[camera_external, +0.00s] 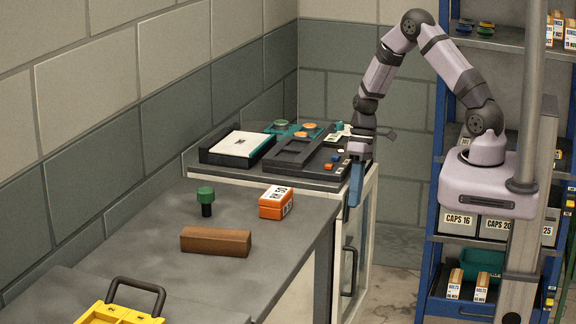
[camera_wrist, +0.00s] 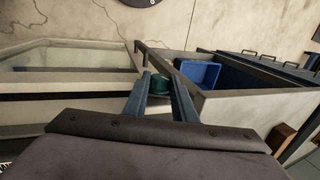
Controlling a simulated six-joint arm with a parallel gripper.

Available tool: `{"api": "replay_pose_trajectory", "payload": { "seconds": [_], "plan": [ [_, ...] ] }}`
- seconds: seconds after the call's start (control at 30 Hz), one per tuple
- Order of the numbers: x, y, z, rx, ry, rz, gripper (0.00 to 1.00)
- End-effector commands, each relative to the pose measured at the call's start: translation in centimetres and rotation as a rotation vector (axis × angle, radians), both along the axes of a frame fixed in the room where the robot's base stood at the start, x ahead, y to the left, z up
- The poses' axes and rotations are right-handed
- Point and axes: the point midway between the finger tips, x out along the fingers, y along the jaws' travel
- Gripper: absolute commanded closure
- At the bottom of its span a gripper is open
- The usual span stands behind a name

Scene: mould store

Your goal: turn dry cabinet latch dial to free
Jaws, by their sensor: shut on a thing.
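The dry cabinet (camera_external: 368,225) is pale, with a glazed door and a dark handle (camera_external: 349,258), and stands beyond the grey bench in the external view. My gripper (camera_external: 354,200) points down at the cabinet's upper front edge. The glass panel (camera_wrist: 75,57) shows at left in the wrist view.
On the cabinet top are a black tray with a white sheet (camera_external: 239,144) and dark trays with orange items. The bench holds a green-topped knob (camera_external: 205,196), an orange box (camera_external: 276,203) and a brown block (camera_external: 216,242). A blue rack (camera_external: 433,230) stands at right.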

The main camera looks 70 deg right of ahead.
Motion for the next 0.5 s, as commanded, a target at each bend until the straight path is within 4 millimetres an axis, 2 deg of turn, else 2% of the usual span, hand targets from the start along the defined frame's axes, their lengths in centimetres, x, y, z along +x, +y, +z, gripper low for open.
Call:
{"api": "replay_pose_trajectory", "payload": {
  "seconds": [0.07,0.5],
  "plan": [
    [0.12,-0.39,-0.81,0.062,-0.004,-0.007,0.98],
    [0.05,-0.72,-0.53,0.302,-0.002,-0.001,0.98]
  ]
}}
